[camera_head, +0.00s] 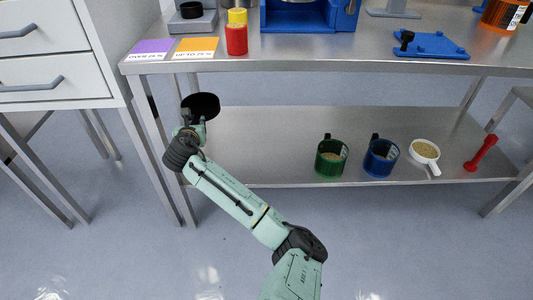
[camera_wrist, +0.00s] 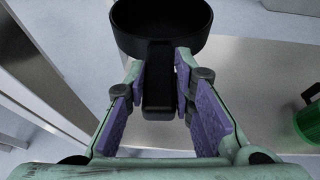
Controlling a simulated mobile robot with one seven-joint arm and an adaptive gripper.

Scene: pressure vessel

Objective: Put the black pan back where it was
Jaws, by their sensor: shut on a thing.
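The black pan (camera_head: 203,104) is a small round dark dish near the left end of the lower shelf (camera_head: 260,140). In the wrist view the black pan (camera_wrist: 165,22) is at the top centre, with its thick handle pointing toward me. My gripper (camera_head: 193,122) is shut on that handle; in the wrist view the gripper's fingers (camera_wrist: 160,85) sit on both sides of it. The shelf surface shows below the pan in the wrist view. I cannot tell whether the pan touches the shelf or hangs just above it.
On the lower shelf stand a green pot (camera_head: 330,158), a blue pot (camera_head: 381,158), a white ladle-like cup (camera_head: 425,152) and a red tool (camera_head: 481,153). The shelf between pan and green pot is clear. A table leg (camera_head: 160,150) stands left; the worktop (camera_head: 330,55) is above.

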